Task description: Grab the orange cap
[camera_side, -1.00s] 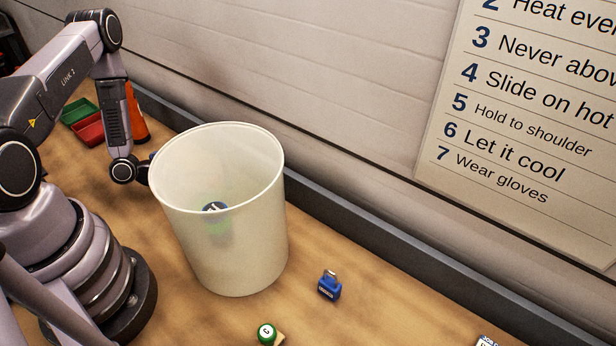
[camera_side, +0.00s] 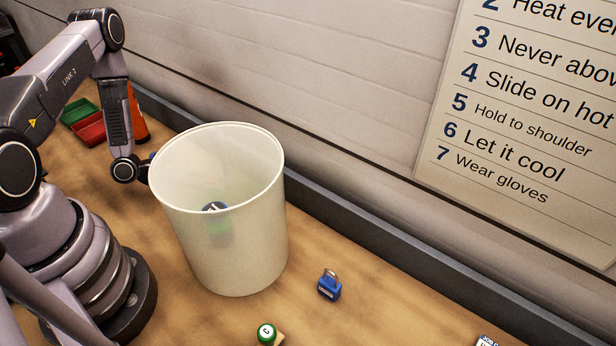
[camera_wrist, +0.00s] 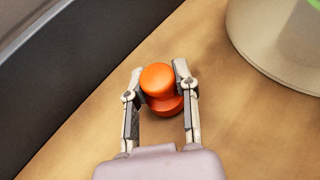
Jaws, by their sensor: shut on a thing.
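In the wrist view an orange cap (camera_wrist: 158,80) sits between the two fingertips of my gripper (camera_wrist: 160,85). My gripper is shut on it, with one finger against each side. Another rounded orange part (camera_wrist: 168,105) shows just below the cap in the picture, partly covered by it. I cannot tell whether the two are one piece. In the side view the cap and my fingers are hidden behind the white bin.
A large white bin (camera_side: 235,245) stands close by; it also shows in the wrist view (camera_wrist: 275,50). Red (camera_side: 90,128) and green (camera_side: 79,110) trays and an orange bottle-like object (camera_side: 139,120) stand behind my arm.

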